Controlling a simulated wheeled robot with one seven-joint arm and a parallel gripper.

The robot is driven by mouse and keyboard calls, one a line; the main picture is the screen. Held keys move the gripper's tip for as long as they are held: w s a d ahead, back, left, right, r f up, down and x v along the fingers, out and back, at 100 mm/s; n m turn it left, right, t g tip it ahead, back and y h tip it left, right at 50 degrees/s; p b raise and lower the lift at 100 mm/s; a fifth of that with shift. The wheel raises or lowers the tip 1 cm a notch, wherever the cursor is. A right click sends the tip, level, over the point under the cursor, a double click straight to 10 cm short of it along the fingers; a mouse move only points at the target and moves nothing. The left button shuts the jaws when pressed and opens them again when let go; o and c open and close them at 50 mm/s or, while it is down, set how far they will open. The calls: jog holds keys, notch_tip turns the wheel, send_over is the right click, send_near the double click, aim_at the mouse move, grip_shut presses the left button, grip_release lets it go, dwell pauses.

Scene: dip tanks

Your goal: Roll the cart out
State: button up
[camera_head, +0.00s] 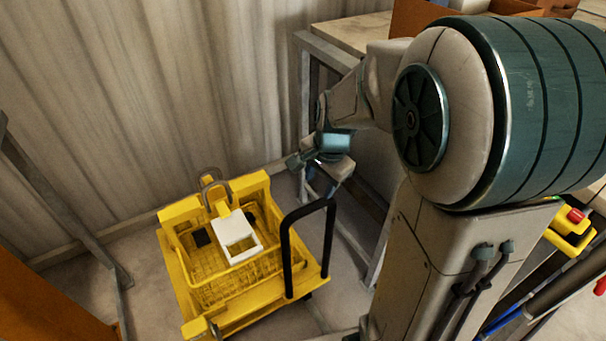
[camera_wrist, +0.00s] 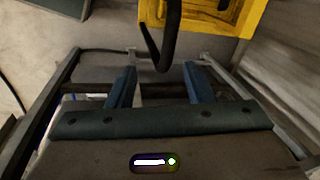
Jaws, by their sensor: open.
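The yellow cart (camera_head: 250,312) stands on the floor in the middle of the head view, with a yellow basket on it. Its black hoop handle (camera_head: 287,255) rises upright at the cart's right side. My gripper (camera_head: 320,184) is open and empty, just above and behind the handle's top in the head view. In the wrist view, the two blue fingers of my gripper (camera_wrist: 160,80) are spread apart. The black handle (camera_wrist: 168,35) lies beyond the fingertips, roughly in line with the gap, and the yellow cart (camera_wrist: 243,18) shows at the upper right.
A white piece (camera_head: 237,240) with a square opening lies in the basket. A corrugated wall (camera_head: 170,90) stands behind the cart. A grey-framed table (camera_head: 350,33) is at the back right. A grey metal frame (camera_head: 60,200) and an orange panel (camera_head: 45,300) are at left.

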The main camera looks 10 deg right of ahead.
aim_at(312, 205)
jog(key=w+f+m, duration=0.1)
jog(key=f, duration=0.4)
jog(key=w+f, duration=0.2)
jog(key=f, duration=0.3)
jog(key=w+f+m, duration=0.1)
jog(key=w+f, duration=0.1)
jog(key=f, duration=0.3)
jog(key=shift+w+a+m+p, duration=0.1)
jog(key=shift+w+m+p, duration=0.15)
jog(key=shift+m+p, duration=0.05)
jog(key=shift+c, duration=0.4)
grip_shut()
